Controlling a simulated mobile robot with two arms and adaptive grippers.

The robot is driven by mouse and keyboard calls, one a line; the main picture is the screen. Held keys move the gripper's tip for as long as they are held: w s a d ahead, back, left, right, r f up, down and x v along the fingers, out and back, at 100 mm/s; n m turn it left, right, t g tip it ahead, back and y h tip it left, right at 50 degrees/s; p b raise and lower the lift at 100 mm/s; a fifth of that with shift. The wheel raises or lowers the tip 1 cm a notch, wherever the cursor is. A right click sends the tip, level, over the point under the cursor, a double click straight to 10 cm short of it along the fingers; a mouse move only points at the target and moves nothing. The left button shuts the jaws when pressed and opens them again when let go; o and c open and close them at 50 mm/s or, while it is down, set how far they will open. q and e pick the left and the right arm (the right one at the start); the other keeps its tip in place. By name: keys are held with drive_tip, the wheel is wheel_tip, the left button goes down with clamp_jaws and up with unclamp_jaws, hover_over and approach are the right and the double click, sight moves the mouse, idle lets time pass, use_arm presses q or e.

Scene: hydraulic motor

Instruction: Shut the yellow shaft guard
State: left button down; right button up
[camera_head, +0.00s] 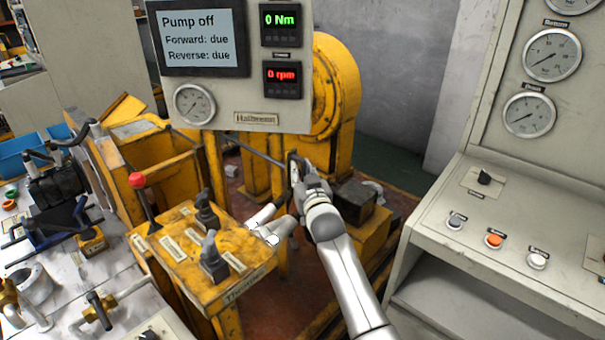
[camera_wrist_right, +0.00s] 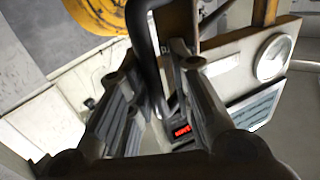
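The yellow shaft guard appears to be the big rounded yellow housing (camera_head: 340,95) behind the display panel; its left part is hidden by that panel. I cannot tell how far open it stands. A curved yellow edge (camera_wrist_right: 98,14) shows at the top of the right wrist view. My right gripper (camera_head: 294,168) is in front of the yellow housing, at the end of a thin dark bar (camera_head: 255,150). In the right wrist view a dark curved bar (camera_wrist_right: 143,45) runs between the fingers (camera_wrist_right: 155,60). Whether they grip it is unclear.
The display panel (camera_head: 235,118) hangs close on the left of my right gripper. A yellow control stand (camera_head: 205,262) with a red-knobbed lever (camera_head: 138,181) is at front left. A grey console (camera_head: 470,245) stands on the right. A dark block (camera_head: 355,200) is beside my forearm.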

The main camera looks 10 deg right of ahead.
drive_tip(key=shift+f, duration=0.1)
drive_tip(key=shift+s+d, duration=0.1)
drive_tip(key=shift+s, duration=0.5)
drive_tip(key=s, duration=1)
drive_tip(key=shift+s+d, duration=0.35)
drive_tip(key=shift+s, duration=0.05)
